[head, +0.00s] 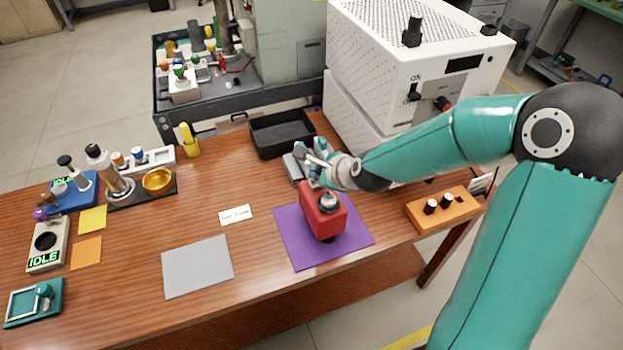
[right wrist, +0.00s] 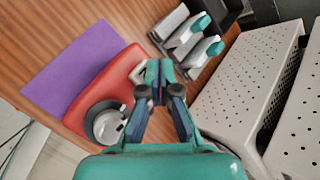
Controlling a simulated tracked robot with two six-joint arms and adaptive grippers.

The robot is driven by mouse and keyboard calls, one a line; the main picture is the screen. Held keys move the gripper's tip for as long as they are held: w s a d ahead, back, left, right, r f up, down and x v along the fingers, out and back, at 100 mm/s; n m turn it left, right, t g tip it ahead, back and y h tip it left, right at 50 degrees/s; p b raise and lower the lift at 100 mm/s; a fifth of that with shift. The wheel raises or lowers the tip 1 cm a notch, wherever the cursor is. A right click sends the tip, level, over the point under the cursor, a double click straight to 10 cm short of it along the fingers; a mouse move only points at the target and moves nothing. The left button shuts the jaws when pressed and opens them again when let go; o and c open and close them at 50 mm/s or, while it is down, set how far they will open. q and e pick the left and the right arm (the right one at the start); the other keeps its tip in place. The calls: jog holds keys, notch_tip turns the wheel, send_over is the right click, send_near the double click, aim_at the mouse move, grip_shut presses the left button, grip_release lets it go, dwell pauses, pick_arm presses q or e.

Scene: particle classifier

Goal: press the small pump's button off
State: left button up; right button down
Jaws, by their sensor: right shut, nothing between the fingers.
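The small pump looks to be the red unit (head: 325,212) with a round silver and dark cap on top. It stands on a purple mat (head: 290,250) near the table's front edge. It also shows in the right wrist view (right wrist: 103,85), with a pale handle-like piece at its end. My right gripper (head: 316,180) is shut and empty, close above the far end of the pump. In the right wrist view its fingertips (right wrist: 159,72) lie beside that piece; I cannot tell if they touch. I cannot make out the button. My left gripper is not in view.
Grey pieces with teal ends (right wrist: 190,38) lie just beyond the gripper, by a black tray (head: 283,135). A large white machine (head: 410,60) stands behind right. An orange control box (head: 442,209) is at the right.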

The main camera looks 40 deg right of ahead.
jog(key=shift+r, duration=0.2)
notch_tip(320, 180, up, 5)
jog(key=p, duration=0.4)
dwell(0.3)
dwell(0.6)
